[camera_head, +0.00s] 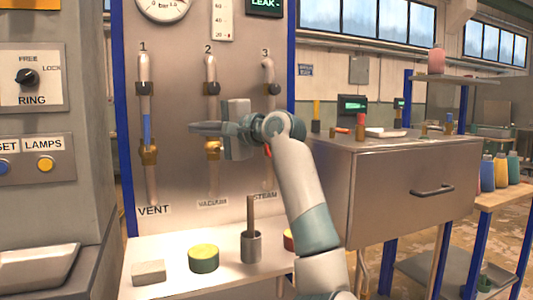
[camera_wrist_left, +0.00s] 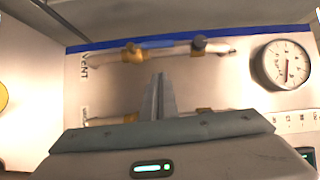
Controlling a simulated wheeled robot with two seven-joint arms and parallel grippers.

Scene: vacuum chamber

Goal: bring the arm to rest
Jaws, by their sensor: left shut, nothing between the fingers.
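My left gripper (camera_head: 194,127) is shut and empty, pointing left in front of the upright valve panel (camera_head: 180,200). Its arm rises from the lower middle of the head view. In the left wrist view the closed fingers (camera_wrist_left: 158,82) lie over the panel between the vent and vacuum pipes, with nothing between them. The vent valve (camera_head: 148,152) has an upright blue handle. The steam valve is mostly hidden by my arm; a bit of red shows there. My right gripper is not in view.
Below the panel, a white shelf (camera_head: 150,290) holds a grey block (camera_head: 148,272), a yellow-topped round tin (camera_head: 203,258) and a metal cup with a rod (camera_head: 251,246). A steel cabinet (camera_head: 400,190) stands right of my arm. A control box (camera_head: 35,150) stands at left.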

